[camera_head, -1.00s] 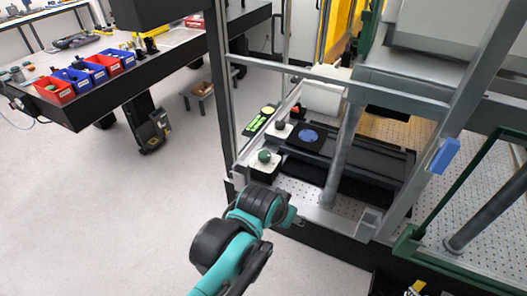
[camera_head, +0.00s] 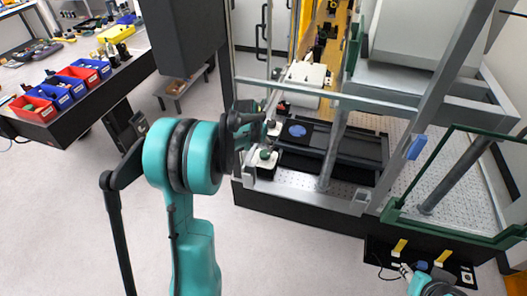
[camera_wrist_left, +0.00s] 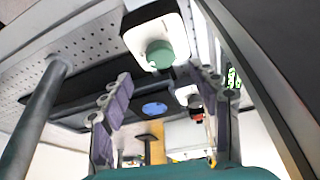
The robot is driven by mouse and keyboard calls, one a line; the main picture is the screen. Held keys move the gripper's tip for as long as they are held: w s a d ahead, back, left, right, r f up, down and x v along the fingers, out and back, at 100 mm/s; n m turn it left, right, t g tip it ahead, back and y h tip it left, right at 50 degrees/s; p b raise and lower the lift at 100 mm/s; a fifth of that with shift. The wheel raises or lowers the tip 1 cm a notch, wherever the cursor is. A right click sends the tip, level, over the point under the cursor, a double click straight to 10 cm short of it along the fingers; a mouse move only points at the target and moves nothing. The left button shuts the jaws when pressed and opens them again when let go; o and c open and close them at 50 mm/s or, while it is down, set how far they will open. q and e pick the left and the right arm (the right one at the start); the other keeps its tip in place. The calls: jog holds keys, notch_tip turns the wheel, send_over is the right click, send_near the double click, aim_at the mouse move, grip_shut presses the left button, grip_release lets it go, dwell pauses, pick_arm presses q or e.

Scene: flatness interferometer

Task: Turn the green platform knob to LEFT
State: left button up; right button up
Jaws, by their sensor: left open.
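The green platform knob (camera_wrist_left: 159,55) is a round green cap on a white box (camera_wrist_left: 172,22) in the left wrist view. It also shows in the head view (camera_head: 265,154), just beyond my left gripper (camera_head: 255,132). The left gripper is open, its two grey fingers on either side of the wrist view (camera_wrist_left: 160,84). The knob lies ahead of the fingertips, near the gap between them; I cannot tell whether they touch it. No pointer or LEFT marking on the knob is readable.
A black stage with a blue disc (camera_head: 297,131) lies right of the knobs. Grey frame bars (camera_head: 335,150) stand close by. Red and blue bins (camera_head: 32,108) sit on the left bench.

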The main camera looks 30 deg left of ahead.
aim_at(264, 154)
pick_arm(q)
jog(key=x, duration=0.7)
jog(key=shift+f+b, duration=0.3)
jog(key=shift+b, duration=0.1)
jog(key=c, duration=1.1)
